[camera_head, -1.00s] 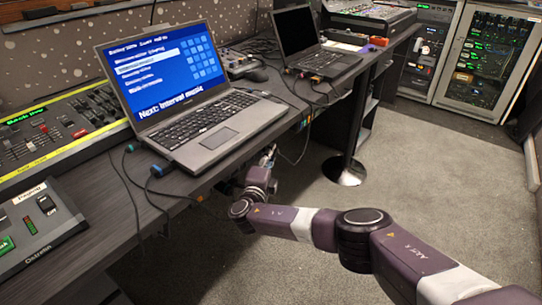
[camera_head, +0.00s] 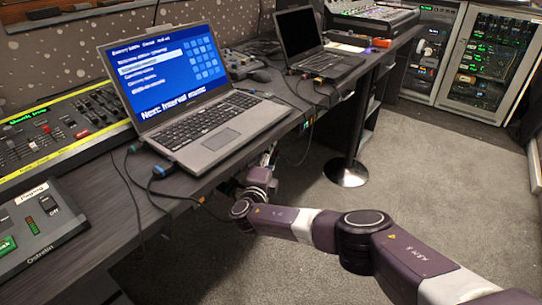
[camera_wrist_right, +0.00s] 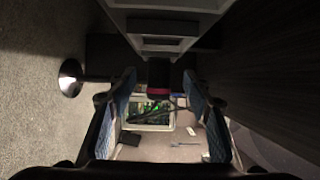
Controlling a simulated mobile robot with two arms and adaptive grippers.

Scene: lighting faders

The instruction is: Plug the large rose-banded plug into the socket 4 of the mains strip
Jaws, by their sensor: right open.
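A dark plug with a rose-red band (camera_wrist_right: 159,90) is between the fingers of my right gripper (camera_wrist_right: 160,78) in the right wrist view. The fingers have blue pads and stand open, with a gap on each side of the plug. The plug's upper end meets a grey box-like housing (camera_wrist_right: 160,27), perhaps the mains strip; I cannot tell whether it is seated in a socket. No socket numbers are readable. In the head view my right gripper (camera_head: 269,157) is under the desk's front edge, mostly hidden, and the plug cannot be made out. My left gripper is out of view.
The desk (camera_head: 185,190) carries an open laptop (camera_head: 190,95), a second laptop (camera_head: 318,52) and lighting consoles (camera_head: 55,130). Cables hang over its front edge. A black table leg (camera_head: 350,150) stands beyond my right gripper. The carpet (camera_head: 410,180) is clear.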

